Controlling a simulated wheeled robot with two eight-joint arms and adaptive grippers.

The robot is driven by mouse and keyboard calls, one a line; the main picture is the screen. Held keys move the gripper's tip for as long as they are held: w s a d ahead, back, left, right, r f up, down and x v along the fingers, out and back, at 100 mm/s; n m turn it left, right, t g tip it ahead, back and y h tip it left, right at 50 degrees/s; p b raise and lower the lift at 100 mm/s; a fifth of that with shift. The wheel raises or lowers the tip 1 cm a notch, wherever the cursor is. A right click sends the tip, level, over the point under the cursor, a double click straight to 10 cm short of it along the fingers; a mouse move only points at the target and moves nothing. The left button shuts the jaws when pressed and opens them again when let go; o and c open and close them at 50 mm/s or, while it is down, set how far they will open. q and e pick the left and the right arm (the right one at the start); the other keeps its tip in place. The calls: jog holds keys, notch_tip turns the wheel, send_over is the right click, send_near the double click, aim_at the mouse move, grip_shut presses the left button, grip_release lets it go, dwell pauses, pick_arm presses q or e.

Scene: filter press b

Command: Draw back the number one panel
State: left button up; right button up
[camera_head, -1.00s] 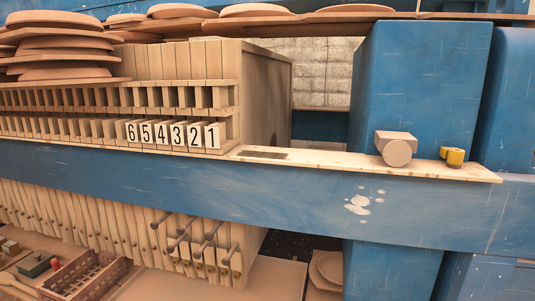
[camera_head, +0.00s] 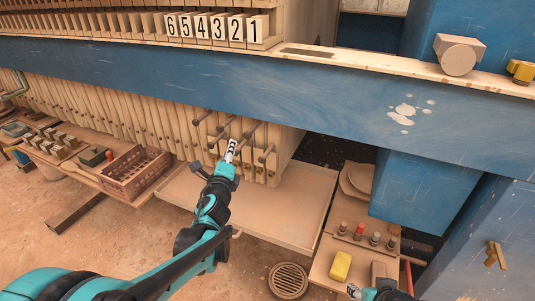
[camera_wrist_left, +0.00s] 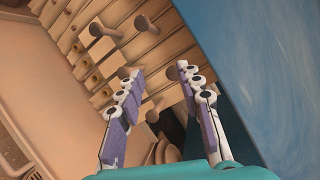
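The number one panel bears the white label "1" (camera_head: 254,29) at the right end of the numbered row. Below the blue beam, tan panels (camera_head: 273,176) end in round-headed pegs (camera_head: 266,154); I cannot tell surely which peg is the number one panel's. My left gripper (camera_head: 231,150) is in front of these pegs, partly covering them. In the left wrist view, its two fingers (camera_wrist_left: 160,80) are apart with nothing held. Several pegs (camera_wrist_left: 143,23) lie beyond them, one partly behind a finger. My right gripper (camera_head: 354,291) just shows at the bottom edge; its fingers are unclear.
The blue beam (camera_head: 330,85) runs right above my left gripper. A tan tray (camera_head: 290,205) lies below the panels. A red-brown crate (camera_head: 135,172) is at left. A low bench with a yellow block (camera_head: 340,266) and bottles is at lower right. A floor drain (camera_head: 288,280) lies in front.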

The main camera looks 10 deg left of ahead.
pick_arm(q)
jog(key=w+d+f+m+t+h, duration=0.1)
jog(key=w+d+f+m+h, duration=0.35)
jog(key=m, duration=0.45)
jog(key=m+g+h, duration=0.1)
jog(key=m+h, duration=0.1)
jog(key=m, duration=0.4)
send_near(268, 153)
jog(key=w, duration=0.3)
jog(key=shift+w+f, duration=0.15)
jog(key=shift+f, duration=0.25)
jog(key=b+x, duration=0.1)
jog(key=x, duration=0.6)
jog(key=shift+w+d+b, duration=0.2)
jog(key=shift+w+b, duration=0.1)
jog(key=shift+w, duration=0.05)
grip_shut()
